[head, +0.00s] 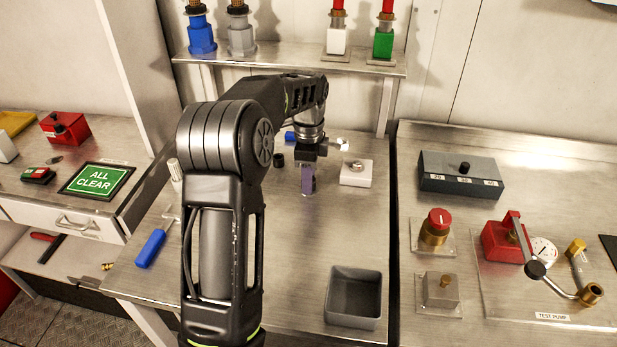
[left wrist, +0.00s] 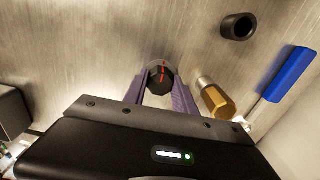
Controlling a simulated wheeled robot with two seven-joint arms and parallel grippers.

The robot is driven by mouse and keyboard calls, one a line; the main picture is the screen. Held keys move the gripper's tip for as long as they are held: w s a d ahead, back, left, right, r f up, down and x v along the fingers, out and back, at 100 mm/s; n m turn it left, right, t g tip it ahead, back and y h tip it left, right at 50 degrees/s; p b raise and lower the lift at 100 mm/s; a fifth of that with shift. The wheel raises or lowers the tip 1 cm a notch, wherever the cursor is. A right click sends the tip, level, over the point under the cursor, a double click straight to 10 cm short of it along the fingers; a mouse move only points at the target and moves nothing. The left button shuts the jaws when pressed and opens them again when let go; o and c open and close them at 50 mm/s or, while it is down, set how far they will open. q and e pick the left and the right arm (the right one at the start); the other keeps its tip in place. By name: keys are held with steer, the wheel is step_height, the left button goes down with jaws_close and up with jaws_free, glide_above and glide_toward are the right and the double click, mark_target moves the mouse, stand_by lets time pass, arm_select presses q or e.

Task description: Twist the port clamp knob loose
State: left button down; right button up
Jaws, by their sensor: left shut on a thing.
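My left gripper (head: 307,183) reaches down to the middle bench, its purple fingers near the steel top. In the left wrist view the fingers (left wrist: 160,92) are shut on a round dark knob (left wrist: 162,76) with a red line across its top, one finger on each side. I take this to be the port clamp knob. In the head view the knob is hidden by the gripper, and what lies under the knob does not show. My right gripper is in neither view.
A brass hex fitting (left wrist: 217,100), a black ring (left wrist: 238,27) and a blue handle (left wrist: 291,73) lie close to the fingers. A white block (head: 356,175) stands to the right. A grey bin (head: 354,299) is nearer the front. Bare bench lies between.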

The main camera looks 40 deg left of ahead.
arm_select(q)
steer(key=shift+n, duration=0.4)
steer(key=n, duration=0.3)
steer(key=shift+n+p, duration=0.35)
steer(key=shift+n, duration=0.05)
steer(key=n, duration=0.4)
steer(key=shift+p, duration=0.3)
steer(key=n, duration=0.5)
steer(key=n+p, duration=0.1)
steer(key=n, duration=0.3)
steer(key=c, duration=1)
jaws_free()
steer(key=shift+r, duration=0.1)
